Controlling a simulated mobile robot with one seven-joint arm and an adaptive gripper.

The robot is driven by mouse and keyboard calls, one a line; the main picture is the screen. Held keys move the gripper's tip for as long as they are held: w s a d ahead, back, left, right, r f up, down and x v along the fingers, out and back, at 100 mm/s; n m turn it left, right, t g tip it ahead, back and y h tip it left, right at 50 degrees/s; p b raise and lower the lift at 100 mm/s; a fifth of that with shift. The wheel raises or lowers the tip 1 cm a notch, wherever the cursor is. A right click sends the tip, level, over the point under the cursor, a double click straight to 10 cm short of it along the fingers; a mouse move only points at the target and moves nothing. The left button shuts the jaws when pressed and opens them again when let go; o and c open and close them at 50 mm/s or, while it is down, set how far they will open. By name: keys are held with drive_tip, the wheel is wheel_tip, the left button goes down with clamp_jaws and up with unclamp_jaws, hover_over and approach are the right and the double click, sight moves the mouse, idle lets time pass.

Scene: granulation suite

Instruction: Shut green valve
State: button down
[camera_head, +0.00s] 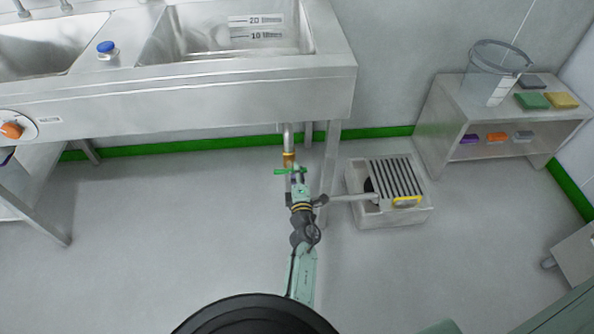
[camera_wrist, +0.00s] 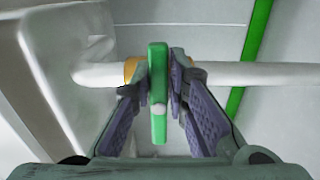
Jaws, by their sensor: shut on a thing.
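The green valve handle (camera_wrist: 158,90) stands upright in the middle of the wrist view, in front of a pale pipe (camera_wrist: 225,73) with a brass fitting (camera_wrist: 131,70). My gripper (camera_wrist: 160,88) has its two purple-padded fingers on either side of the handle, closed on it. In the head view the green valve (camera_head: 291,171) is on the pipe (camera_head: 288,137) below the sink, under the brass fitting (camera_head: 289,158). My gripper (camera_head: 298,180) reaches it from below and partly covers it. The handle runs across the pipe there.
The steel sink (camera_head: 200,95) stands above the valve, with a leg (camera_head: 329,160) close to its right. A floor box with a slatted grate (camera_head: 395,178) sits to the right. A low shelf (camera_head: 445,120) holds a clear container (camera_head: 497,75) and coloured blocks. The floor at left is clear.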

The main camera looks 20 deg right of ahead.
drive_tip(key=shift+w+a+r, duration=0.1)
drive_tip(key=shift+w+r, duration=0.1)
drive_tip(key=shift+r, duration=0.05)
drive_tip(key=c, duration=1.8)
unclamp_jaws()
drive_tip(key=shift+o, duration=1.3)
drive_tip(key=shift+s+f, duration=0.15)
drive_tip(key=v, duration=0.7)
drive_tip(key=shift+s, duration=0.25)
